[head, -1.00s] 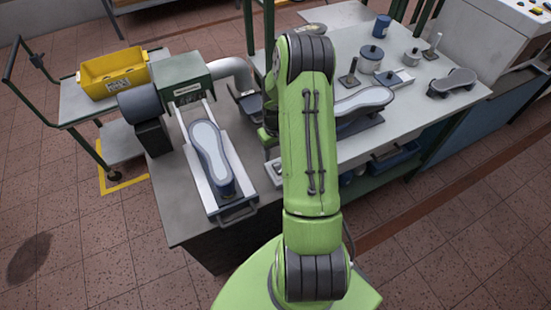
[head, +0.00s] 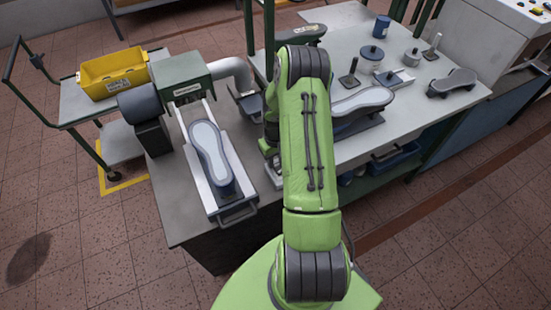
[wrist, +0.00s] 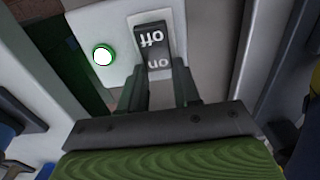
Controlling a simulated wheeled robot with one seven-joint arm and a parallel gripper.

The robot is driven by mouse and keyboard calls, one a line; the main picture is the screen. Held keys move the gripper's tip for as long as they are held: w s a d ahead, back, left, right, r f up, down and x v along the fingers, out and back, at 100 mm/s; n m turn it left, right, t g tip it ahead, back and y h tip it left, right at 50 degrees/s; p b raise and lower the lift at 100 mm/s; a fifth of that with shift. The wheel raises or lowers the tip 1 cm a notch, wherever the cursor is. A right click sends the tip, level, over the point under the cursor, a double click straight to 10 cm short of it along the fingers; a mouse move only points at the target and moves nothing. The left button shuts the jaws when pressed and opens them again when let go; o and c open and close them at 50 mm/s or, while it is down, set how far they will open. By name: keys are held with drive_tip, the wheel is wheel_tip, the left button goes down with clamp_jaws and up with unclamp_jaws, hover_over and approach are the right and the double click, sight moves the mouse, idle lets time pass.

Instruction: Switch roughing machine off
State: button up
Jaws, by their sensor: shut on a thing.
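The roughing machine (head: 180,75) is a dark green housing with a dark motor drum, at the left of the bench in the head view. A grey-soled shoe last (head: 210,150) lies on its pale slide in front. In the wrist view a dark rocker switch (wrist: 153,42), lettered "off" and "on", sits on a light panel. My gripper (wrist: 160,86) is shut on the rocker switch, with one finger at each side of its "on" end. A round white light with a green ring (wrist: 103,55) is beside it. In the head view my arm hides the fingertips and the switch.
A second last (head: 365,100) lies on a stand to the right of my arm. Blue-lidded jars and another last (head: 452,82) are farther right on the bench. A trolley with a yellow bin (head: 115,72) stands at the left.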

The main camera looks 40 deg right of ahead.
drive_tip(key=t+b, duration=0.1)
drive_tip(key=b, duration=0.1)
drive_tip(key=t+b, duration=0.1)
drive_tip(key=b, duration=0.1)
drive_tip(key=shift+s+f+h, duration=0.15)
drive_tip(key=shift+s+h, duration=0.1)
drive_tip(key=shift+h, duration=0.05)
drive_tip(key=shift+s+r+t+h+b, duration=0.25)
drive_tip(key=shift+t+b, duration=0.55)
drive_tip(key=shift+b, duration=0.4)
drive_tip(key=shift+s+a+r+t+b, duration=0.15)
drive_tip(key=shift+r+t+b, duration=0.1)
drive_tip(key=shift+t+b, duration=0.2)
drive_tip(key=o, duration=1.1)
drive_tip(key=shift+c, duration=0.2)
